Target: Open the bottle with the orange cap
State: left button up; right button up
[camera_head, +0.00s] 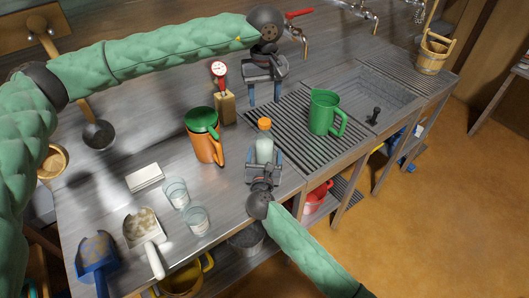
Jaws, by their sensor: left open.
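My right gripper (264,158) reaches in from below, with one finger on each side of the bottle's lower body. I cannot tell whether the fingers press on it. The bottle's base is hidden behind this gripper. My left gripper (264,97) is open and empty, beyond the bottle and apart from the cap, with its fingers pointing down.
A gauge on a wooden block (225,106) is behind. Two glasses (196,221), a white block (145,177) and scoops (143,230) occupy the left front.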

aim_at(265, 121)
jog(key=shift+w, duration=0.2)
jog(key=shift+c, duration=0.2)
jog(key=c, duration=1.4)
grip_shut()
pick_arm(q)
jog(key=shift+w+a+r, duration=0.1)
jog(key=shift+r, duration=0.1)
jog(key=m, duration=0.4)
jog(key=shift+f, duration=0.2)
jog(key=m, duration=0.4)
jog(key=shift+m, duration=0.4)
jog(key=shift+f, duration=4)
jog(key=shift+c, duration=0.4)
